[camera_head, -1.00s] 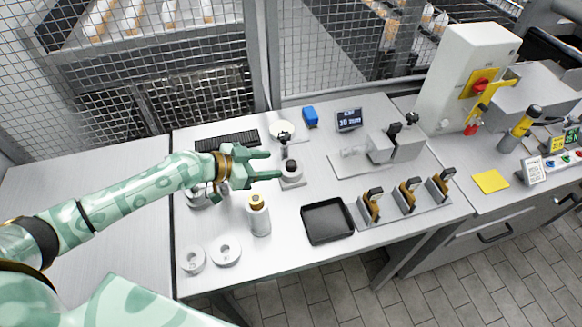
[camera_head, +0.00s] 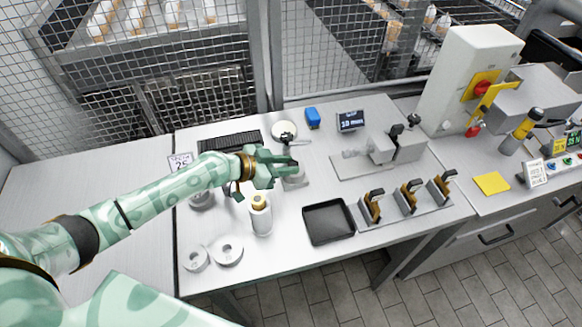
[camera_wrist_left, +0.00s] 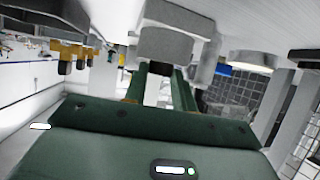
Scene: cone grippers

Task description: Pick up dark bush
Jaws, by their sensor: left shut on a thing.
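The dark bush (camera_head: 293,164) is a small dark piece on top of a grey round stand (camera_head: 295,181) in the middle of the table. My left gripper (camera_head: 288,166) reaches in from the left and is shut on the bush, just above the stand. The fingers cover most of the bush, and I cannot tell whether it still touches the stand. In the left wrist view the two green fingers (camera_wrist_left: 162,88) point at a grey block; the bush is not clear there. My right gripper is not in view.
A white bottle with a yellow top (camera_head: 260,214) stands just below my left gripper. A black tray (camera_head: 328,222) is to the right, beside a rack of clamp-like pieces (camera_head: 410,203). Grey rings (camera_head: 227,250) lie at the front left. A grey fixture (camera_head: 390,150) stands at the right.

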